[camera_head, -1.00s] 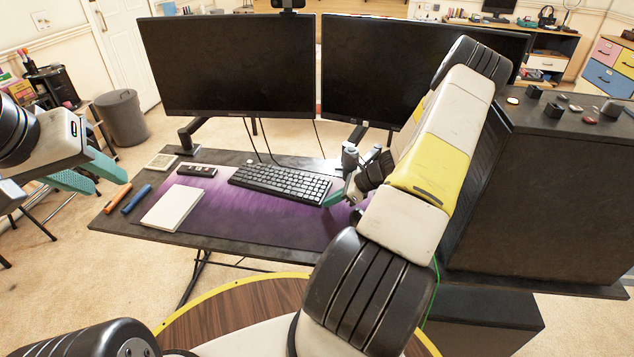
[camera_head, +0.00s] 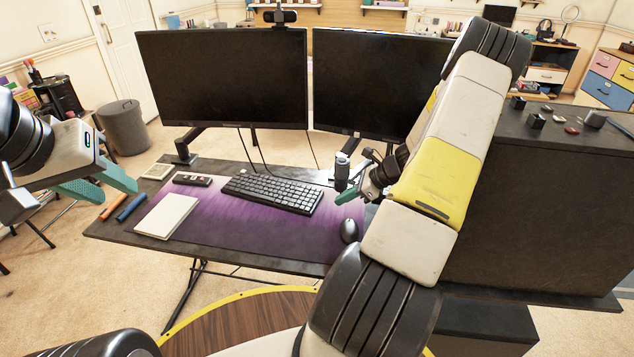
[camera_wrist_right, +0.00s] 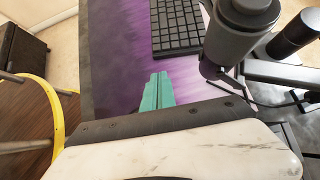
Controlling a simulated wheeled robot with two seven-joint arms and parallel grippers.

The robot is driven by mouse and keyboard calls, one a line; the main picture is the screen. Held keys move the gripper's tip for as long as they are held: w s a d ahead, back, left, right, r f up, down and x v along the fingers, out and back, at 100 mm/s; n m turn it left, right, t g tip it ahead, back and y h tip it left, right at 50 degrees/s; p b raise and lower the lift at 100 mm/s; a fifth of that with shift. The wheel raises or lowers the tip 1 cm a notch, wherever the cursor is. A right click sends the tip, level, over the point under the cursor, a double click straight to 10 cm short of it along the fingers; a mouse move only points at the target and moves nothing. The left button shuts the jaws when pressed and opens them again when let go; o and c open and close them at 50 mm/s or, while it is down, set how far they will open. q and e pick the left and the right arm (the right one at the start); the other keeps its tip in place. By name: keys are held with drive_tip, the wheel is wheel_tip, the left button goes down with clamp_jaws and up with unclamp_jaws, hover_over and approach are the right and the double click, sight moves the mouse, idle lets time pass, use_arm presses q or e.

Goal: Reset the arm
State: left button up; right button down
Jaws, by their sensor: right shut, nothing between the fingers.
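My right arm (camera_head: 437,180) reaches from the lower middle up and back down over the desk's right side. Its gripper (camera_head: 345,197) has teal fingers pointing left, right of the keyboard. In the right wrist view the fingers (camera_wrist_right: 158,77) lie side by side, shut and empty, above the purple mat (camera_wrist_right: 120,60).
The desk (camera_head: 115,232) holds a keyboard (camera_head: 272,192), mouse (camera_head: 349,231), white notebook (camera_head: 167,215) and two monitors (camera_head: 223,78) (camera_head: 375,85). A dark cylinder (camera_wrist_right: 238,35) is close to the right gripper. A large dark cabinet (camera_head: 545,210) stands right of the right arm.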

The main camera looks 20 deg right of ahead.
drive_tip(key=s+a+r+n+g+h, duration=0.1)
drive_tip(key=s+a+r+n, duration=0.1)
drive_tip(key=a+r+n, duration=0.35)
drive_tip(key=s+a+r+n+h, duration=0.1)
drive_tip(key=s+a+r+n, duration=0.15)
drive_tip(key=r, duration=0.65)
drive_tip(key=s+a+r+n+g+h, duration=0.1)
drive_tip(key=a+r+n, duration=0.4)
drive_tip(key=r, duration=0.3)
drive_tip(key=s+a+r+n+t+h, duration=0.1)
drive_tip(key=s+a+r+n, duration=0.2)
drive_tip(key=s+r+n, duration=0.2)
drive_tip(key=s+a+r+n+t+h, duration=0.1)
drive_tip(key=s+a+r+n, duration=0.3)
drive_tip(key=s, duration=0.7)
wheel_tip(320, 180, up, 2)
drive_tip(key=n+t, duration=0.1)
drive_tip(key=n, duration=0.2)
drive_tip(key=shift+r+n, duration=0.25)
drive_tip(key=shift+n, duration=0.15)
